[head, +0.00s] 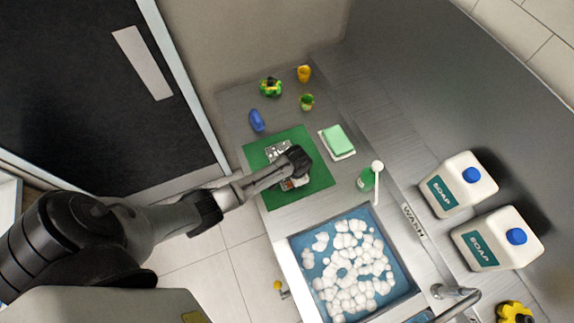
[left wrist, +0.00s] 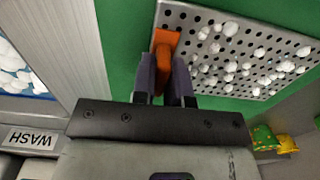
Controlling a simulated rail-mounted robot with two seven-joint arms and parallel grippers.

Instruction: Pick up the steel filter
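The steel filter (left wrist: 225,50) is a perforated metal plate with white foam blobs on it and an orange tab at its near left corner. In the head view it (head: 279,151) shows partly from behind my left gripper, over the green mat (head: 318,180). My left gripper (head: 290,170) reaches in from the left. In the left wrist view its two fingers (left wrist: 165,78) stand close on either side of the orange tab and appear shut on it. I cannot tell whether the filter touches the mat. My right gripper is in neither view.
A sink (head: 297,255) with foamy water lies in front right of the mat. A green sponge (head: 339,139) on a dish and a green bottle (head: 366,180) stand to the right. Small blue (head: 257,120), green and yellow things lie behind. Two soap jugs (head: 461,184) stand far right.

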